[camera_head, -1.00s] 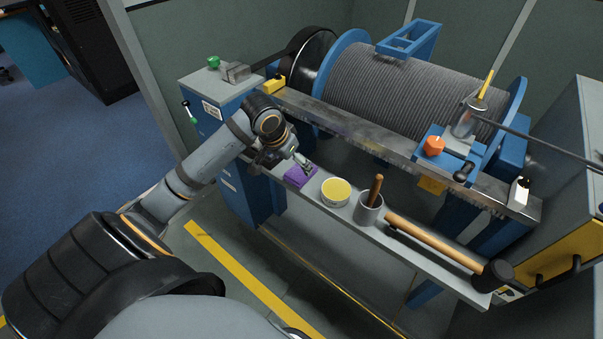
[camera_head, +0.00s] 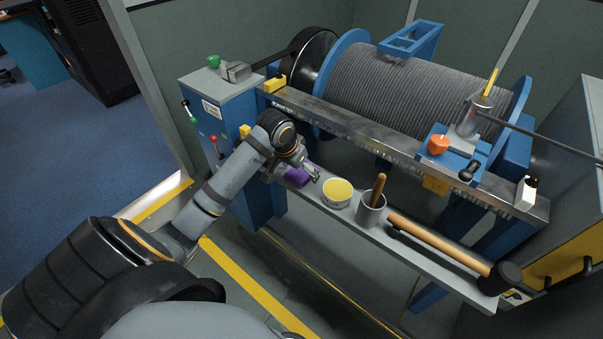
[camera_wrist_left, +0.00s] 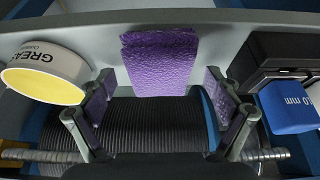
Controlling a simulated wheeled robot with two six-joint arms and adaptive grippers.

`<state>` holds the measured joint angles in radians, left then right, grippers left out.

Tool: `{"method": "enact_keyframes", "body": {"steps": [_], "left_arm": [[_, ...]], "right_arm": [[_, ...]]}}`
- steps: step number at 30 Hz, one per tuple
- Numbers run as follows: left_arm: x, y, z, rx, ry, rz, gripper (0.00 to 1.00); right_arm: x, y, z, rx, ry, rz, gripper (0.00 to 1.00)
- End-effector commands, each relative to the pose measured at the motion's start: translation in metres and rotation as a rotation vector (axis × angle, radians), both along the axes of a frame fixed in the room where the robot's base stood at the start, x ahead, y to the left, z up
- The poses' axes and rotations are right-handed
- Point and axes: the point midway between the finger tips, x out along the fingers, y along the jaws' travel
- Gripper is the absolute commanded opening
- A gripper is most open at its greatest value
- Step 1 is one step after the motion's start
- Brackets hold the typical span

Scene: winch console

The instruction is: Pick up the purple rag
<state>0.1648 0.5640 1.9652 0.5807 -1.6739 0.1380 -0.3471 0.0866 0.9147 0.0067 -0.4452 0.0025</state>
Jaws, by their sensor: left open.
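The purple rag (camera_head: 297,178) lies at the left end of the grey shelf (camera_head: 412,238) under the winch, partly hidden by my left gripper in the head view. I cannot tell whether a finger touches the rag. My right gripper is not in view.
A yellow-topped grease tin (camera_head: 337,193) stands close to the right of the rag. A grey cup (camera_head: 370,211) with a wooden handle in it and a long-handled mallet (camera_head: 440,244) follow along the shelf. The winch drum (camera_head: 410,95) and its metal rail (camera_head: 400,151) stand behind.

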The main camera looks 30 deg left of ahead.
Motion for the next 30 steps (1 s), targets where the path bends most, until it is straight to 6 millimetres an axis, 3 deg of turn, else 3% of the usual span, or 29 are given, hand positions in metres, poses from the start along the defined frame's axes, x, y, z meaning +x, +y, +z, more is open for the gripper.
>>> {"method": "enact_keyframes", "body": {"steps": [27,30], "left_arm": [[-0.0003,-0.0001,-0.0051,0.0,0.0,0.0,0.91],[-0.0002,-0.0001,-0.0051,0.0,0.0,0.0,0.77]], "right_arm": [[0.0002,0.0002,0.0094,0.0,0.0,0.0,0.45],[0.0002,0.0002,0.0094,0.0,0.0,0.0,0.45]]}}
